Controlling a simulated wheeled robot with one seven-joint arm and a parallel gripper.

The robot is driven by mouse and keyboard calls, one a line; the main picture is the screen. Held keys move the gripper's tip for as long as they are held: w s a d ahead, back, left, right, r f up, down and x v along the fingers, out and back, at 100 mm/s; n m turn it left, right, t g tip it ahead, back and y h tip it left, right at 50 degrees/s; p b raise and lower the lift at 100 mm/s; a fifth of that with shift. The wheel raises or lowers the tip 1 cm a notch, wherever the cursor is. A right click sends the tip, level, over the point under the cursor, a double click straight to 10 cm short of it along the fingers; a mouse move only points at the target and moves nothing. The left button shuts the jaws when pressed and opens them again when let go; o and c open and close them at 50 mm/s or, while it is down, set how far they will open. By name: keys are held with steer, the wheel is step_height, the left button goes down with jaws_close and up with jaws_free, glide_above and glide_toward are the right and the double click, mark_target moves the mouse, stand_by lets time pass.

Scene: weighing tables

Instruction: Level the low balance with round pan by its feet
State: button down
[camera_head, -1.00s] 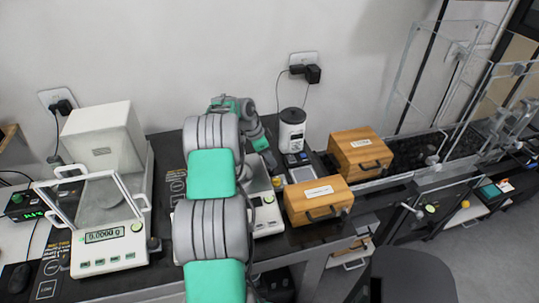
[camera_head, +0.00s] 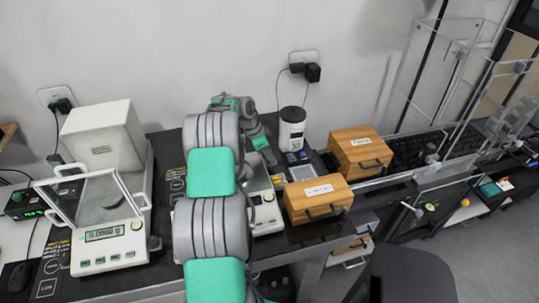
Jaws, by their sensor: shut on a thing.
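The low balance (camera_head: 266,213) is a pale, flat instrument in the middle of the table, mostly hidden behind my arm. Only its right side and front right corner, with a green button, show; its round pan and its level bubble cannot be made out. My gripper (camera_head: 271,162) points down at the back right corner of this balance. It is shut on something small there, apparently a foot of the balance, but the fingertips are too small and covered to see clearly. A small yellowish knob (camera_head: 278,181) shows at the balance's right edge.
A taller balance with an open glass shield (camera_head: 110,245) stands left, its display lit. Two wooden boxes (camera_head: 318,200) (camera_head: 361,152) stand close on the right. A white and black canister (camera_head: 292,130) stands behind. Room around my gripper is tight.

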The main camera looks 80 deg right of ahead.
steer(key=shift+f, duration=0.1)
steer(key=b, duration=0.1)
steer(key=n+b, duration=0.1)
steer(key=b, duration=0.1)
steer(key=shift+f+h, duration=0.25)
steer(key=shift+h, duration=0.05)
steer(key=shift+r+n+t+h+b, duration=0.15)
steer(key=shift+n+t+h+b, duration=0.15)
steer(key=shift+n+b, duration=0.65)
steer(key=shift+r+n, duration=0.2)
steer(key=shift+n, duration=0.15)
steer(key=c, duration=1.1)
jaws_free()
steer(key=shift+o, duration=0.2)
steer(key=shift+r, duration=0.1)
